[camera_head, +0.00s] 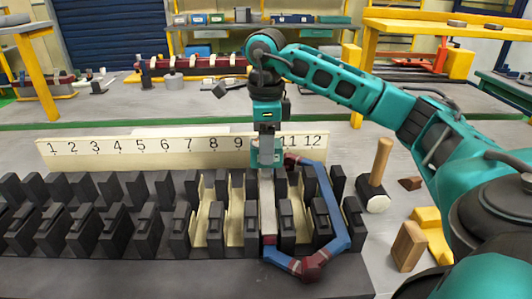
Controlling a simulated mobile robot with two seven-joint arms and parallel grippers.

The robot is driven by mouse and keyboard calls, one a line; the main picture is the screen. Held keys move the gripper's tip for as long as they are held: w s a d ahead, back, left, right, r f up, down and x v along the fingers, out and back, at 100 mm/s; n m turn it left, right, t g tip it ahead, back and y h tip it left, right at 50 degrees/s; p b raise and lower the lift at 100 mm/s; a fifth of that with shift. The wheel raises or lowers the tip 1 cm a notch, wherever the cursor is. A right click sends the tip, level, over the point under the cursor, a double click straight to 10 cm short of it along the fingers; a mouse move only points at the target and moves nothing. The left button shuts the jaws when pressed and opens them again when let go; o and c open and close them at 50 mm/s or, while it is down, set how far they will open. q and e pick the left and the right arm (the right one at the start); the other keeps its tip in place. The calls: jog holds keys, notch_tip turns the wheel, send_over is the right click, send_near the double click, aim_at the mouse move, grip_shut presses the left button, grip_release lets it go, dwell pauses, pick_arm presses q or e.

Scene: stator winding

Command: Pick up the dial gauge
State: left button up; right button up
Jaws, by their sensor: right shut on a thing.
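My right gripper (267,158) points down over the row of dark slots, below the numbers 10 and 11 on the pale board. It is shut on a narrow, pale grey bar (267,205) that runs down from it along the slot row. The lower end of the bar meets a blue coil (332,205) with dark red ends, which loops over the slots at the right end. I cannot make out a dial gauge; the area between the fingers is small and partly hidden. My left gripper is out of view.
A numbered board (190,148) stands behind the slots. Right of them are a mallet (378,190), a wooden block (409,246) and a yellow part (430,225). A yellow-framed table (450,27) and a shelf rack (255,32) stand behind.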

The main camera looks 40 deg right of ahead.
notch_tip(320, 180, up, 22)
jog(key=p, duration=0.4)
jog(key=shift+r+p, duration=0.15)
jog(key=shift+p, duration=0.15)
dwell(0.5)
